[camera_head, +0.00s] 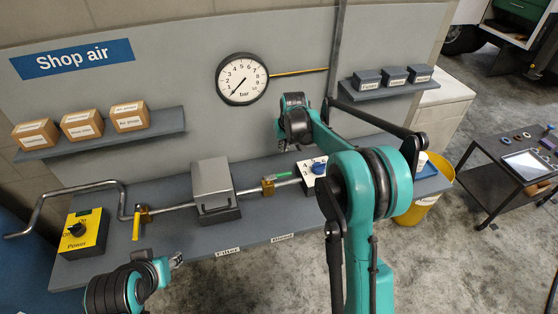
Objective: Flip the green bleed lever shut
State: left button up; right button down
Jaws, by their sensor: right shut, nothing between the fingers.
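The green bleed lever (282,175) sits on a brass valve (268,187) in the pipe, right of the grey filter box (213,186). It lies nearly in line with the pipe, pointing right. My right gripper (283,146) hangs under its wrist, above the lever in the picture. It is shut and empty, and appears apart from the lever. My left gripper (177,260) is at the bench's front edge, lower left; its fingers are too small to read. The Bleed label (283,238) is on the bench's front edge.
A yellow lever (136,225) hangs down at the left valve. A yellow Power box (83,232) stands at the bench's left end. A white box with a blue knob (319,168) is right of the bleed valve, partly behind my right arm. A pressure gauge (242,79) hangs on the wall.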

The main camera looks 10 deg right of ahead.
aim_at(279, 175)
jog(key=shift+s, duration=0.1)
notch_tip(279, 175, down, 10)
jog(key=b, duration=0.2)
jog(key=shift+s, duration=0.2)
dwell(0.5)
